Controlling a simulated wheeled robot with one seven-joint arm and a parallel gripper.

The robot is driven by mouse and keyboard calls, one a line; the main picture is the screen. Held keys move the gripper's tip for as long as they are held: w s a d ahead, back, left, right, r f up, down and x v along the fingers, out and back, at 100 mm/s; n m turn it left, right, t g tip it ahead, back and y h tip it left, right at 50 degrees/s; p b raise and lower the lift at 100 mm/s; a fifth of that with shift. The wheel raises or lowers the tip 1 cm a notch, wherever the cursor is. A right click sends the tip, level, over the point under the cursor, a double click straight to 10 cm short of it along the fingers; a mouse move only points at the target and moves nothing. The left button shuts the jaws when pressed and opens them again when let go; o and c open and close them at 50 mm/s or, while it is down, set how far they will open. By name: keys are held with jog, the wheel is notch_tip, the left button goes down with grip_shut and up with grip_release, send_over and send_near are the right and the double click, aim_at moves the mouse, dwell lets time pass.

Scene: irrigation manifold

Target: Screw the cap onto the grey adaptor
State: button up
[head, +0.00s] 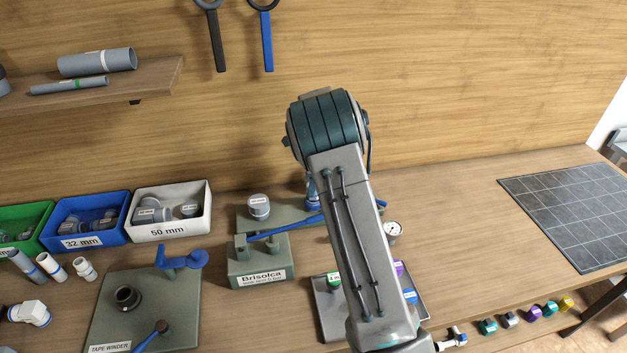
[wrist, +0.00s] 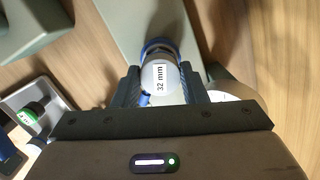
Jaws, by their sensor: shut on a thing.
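My gripper (wrist: 160,82) is shut on a pale grey round piece labelled "32 mm" (wrist: 160,76), which looks like the cap. A blue ring (wrist: 157,46) shows right at its far edge. I cannot tell whether the ring belongs to the cap or to the part beneath, nor whether the threads are engaged. Below them lies a grey-green plate (wrist: 122,15). In the head view my arm hides the gripper and the cap. A grey round fitting with a label (head: 259,207) stands upright on the grey-green plate there; I cannot tell whether it is the adaptor.
A "Brisolca" block (head: 262,267) with a blue lever (head: 285,229) stands left of my arm. A gauge (head: 392,230) and a tray of small parts (head: 330,318) are close by. Bins (head: 172,228) and a tape winder (head: 150,310) are further left.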

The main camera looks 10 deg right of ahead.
jog(key=shift+w+m, duration=0.1)
jog(key=shift+m, duration=0.2)
jog(key=shift+r+m+p, duration=0.2)
jog(key=shift+m+p, duration=0.3)
jog(key=shift+m, duration=0.3)
jog(key=shift+f+m+t+p, duration=0.15)
jog(key=shift+m+t+p, duration=0.15)
jog(key=shift+m, duration=0.6)
jog(key=o, duration=1.5)
jog(key=shift+r+p, duration=0.75)
jog(key=shift+r, duration=0.25)
jog(key=shift+r+p, duration=0.3)
jog(key=shift+r, duration=1.65)
